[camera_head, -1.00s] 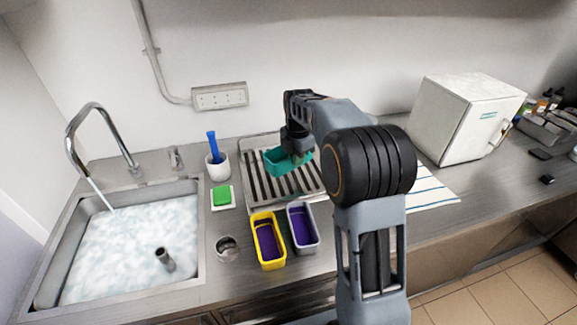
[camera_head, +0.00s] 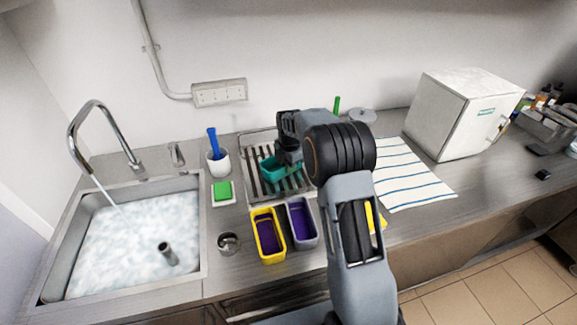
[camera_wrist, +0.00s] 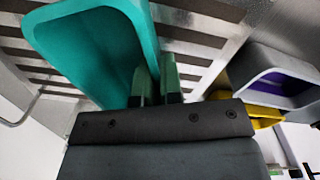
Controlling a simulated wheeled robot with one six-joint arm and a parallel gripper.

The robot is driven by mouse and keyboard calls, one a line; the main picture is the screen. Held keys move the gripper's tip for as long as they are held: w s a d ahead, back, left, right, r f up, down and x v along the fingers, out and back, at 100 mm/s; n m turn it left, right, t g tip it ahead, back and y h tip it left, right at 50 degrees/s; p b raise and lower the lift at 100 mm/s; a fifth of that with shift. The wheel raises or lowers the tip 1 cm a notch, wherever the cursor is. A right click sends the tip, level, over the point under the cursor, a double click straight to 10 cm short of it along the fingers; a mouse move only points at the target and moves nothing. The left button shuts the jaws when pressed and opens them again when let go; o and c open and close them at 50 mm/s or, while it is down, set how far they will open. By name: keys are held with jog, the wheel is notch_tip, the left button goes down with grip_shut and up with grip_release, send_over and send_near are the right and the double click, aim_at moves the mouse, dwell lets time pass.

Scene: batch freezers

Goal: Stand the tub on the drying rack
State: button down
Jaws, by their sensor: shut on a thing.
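A teal tub (camera_head: 278,166) is over the slatted drying rack (camera_head: 251,188) in the head view. In the wrist view the tub (camera_wrist: 85,45) fills the upper left, its open top showing. My gripper (camera_head: 288,154) is shut on the tub's wall; its green-tipped fingers (camera_wrist: 155,85) pinch the wall in the wrist view. The rack's dark slats (camera_wrist: 190,38) lie behind the tub there. I cannot tell whether the tub touches the slats. My arm hides the rack's right side.
A yellow tub (camera_head: 267,252) and a grey tub (camera_head: 302,238), both purple inside, stand just in front of the rack. A green sponge (camera_head: 222,190), a white cup with a blue brush (camera_head: 218,160) and the sink (camera_head: 120,240) are left. A striped cloth (camera_head: 415,180) lies right.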

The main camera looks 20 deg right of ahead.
jog(key=c, duration=1.3)
grip_release()
jog(key=s+r+m, duration=0.2)
jog(key=s+r, duration=0.1)
jog(key=r, duration=0.5)
jog(key=s+r+m, duration=0.3)
jog(key=r, duration=0.5)
jog(key=shift+s+a+f+m+t+b, duration=0.2)
jog(key=shift+s+f+m+t, duration=0.45)
jog(key=shift+s+m, duration=2.7)
jog(key=shift+s+a+f+m+t+b, duration=0.1)
jog(key=shift+s+a+f+m+t, duration=0.45)
jog(key=shift+s+m, duration=2.8)
jog(key=shift+s+a+f+m+t+b, duration=0.15)
jog(key=shift+s+f+m+t, duration=0.65)
jog(key=shift+s+m, duration=2.55)
jog(key=s+n, duration=0.2)
jog(key=shift+s+d+r+n, duration=0.15)
jog(key=shift+s+r+n, duration=0.05)
jog(key=shift+s+n, duration=0.15)
